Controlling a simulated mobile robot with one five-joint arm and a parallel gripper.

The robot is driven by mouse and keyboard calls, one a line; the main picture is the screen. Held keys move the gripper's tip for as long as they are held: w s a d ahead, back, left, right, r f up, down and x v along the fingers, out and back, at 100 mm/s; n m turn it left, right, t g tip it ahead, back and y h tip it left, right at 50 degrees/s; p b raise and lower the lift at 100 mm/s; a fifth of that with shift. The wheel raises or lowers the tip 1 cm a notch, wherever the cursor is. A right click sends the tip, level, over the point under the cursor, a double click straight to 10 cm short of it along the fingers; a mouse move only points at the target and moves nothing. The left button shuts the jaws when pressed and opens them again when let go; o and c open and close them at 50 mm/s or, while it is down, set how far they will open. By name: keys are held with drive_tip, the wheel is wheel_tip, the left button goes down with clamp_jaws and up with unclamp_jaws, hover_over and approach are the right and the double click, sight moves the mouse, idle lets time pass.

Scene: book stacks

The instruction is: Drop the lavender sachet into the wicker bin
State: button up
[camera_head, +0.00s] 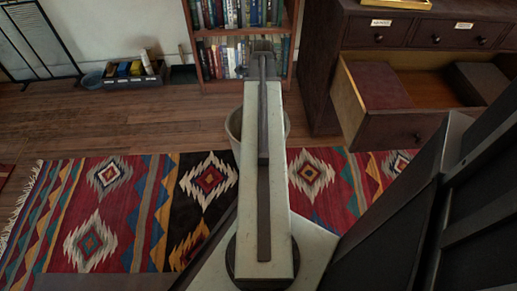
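My arm reaches forward from the bottom middle, and its end, my gripper (262,58), is small and dark in front of the bookcase. I cannot tell whether its fingers are open or shut, or whether they hold anything. A round, pale bin (232,129) stands on the floor behind my arm link, which hides its middle. Only its left and right sides show, and I cannot make out a wicker weave. I cannot make out the lavender sachet in this view.
A dark cabinet (323,72) at right has an open drawer (398,128) with a dark red item (379,86) inside. A bookcase (205,62) stands behind my gripper. A patterned rug (130,205) covers the near floor.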

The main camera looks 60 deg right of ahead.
wheel_tip(320, 180, down, 2)
drive_tip(key=shift+f+b, duration=0.1)
drive_tip(key=shift+b, duration=0.4)
drive_tip(key=o, duration=1.4)
drive_tip(key=shift+r, duration=0.25)
wheel_tip(320, 180, up, 8)
drive_tip(key=p, duration=0.8)
drive_tip(key=shift+f, duration=0.15)
